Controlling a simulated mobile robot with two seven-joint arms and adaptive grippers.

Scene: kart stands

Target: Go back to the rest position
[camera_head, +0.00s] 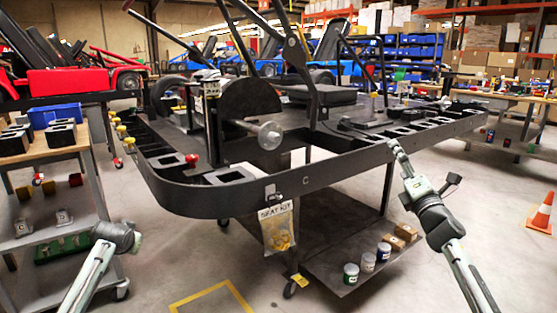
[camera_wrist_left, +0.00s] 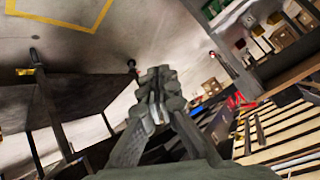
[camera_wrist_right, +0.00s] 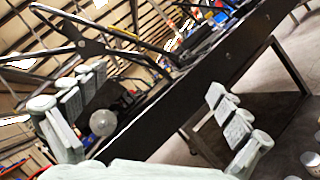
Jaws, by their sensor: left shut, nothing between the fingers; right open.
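My left gripper (camera_head: 128,237) is at the lower left of the head view, beside the grey shelf cart. In the left wrist view its fingers (camera_wrist_left: 154,92) are closed together with nothing between them. My right gripper (camera_head: 404,163) is at the right of the kart stand, by the outside of its dark rim (camera_head: 330,200). In the right wrist view its two fingers (camera_wrist_right: 152,110) are spread wide and empty, with the rim passing behind them. The head view does not show whether the right fingers touch the rim.
A bag marked "SEAT KIT" (camera_head: 277,228) hangs from the rim. Jars (camera_head: 368,262) and small boxes (camera_head: 399,240) stand on the lower shelf. The shelf cart (camera_head: 60,218) stands at left, an orange cone (camera_head: 542,212) at right. Floor is open between cone and right arm.

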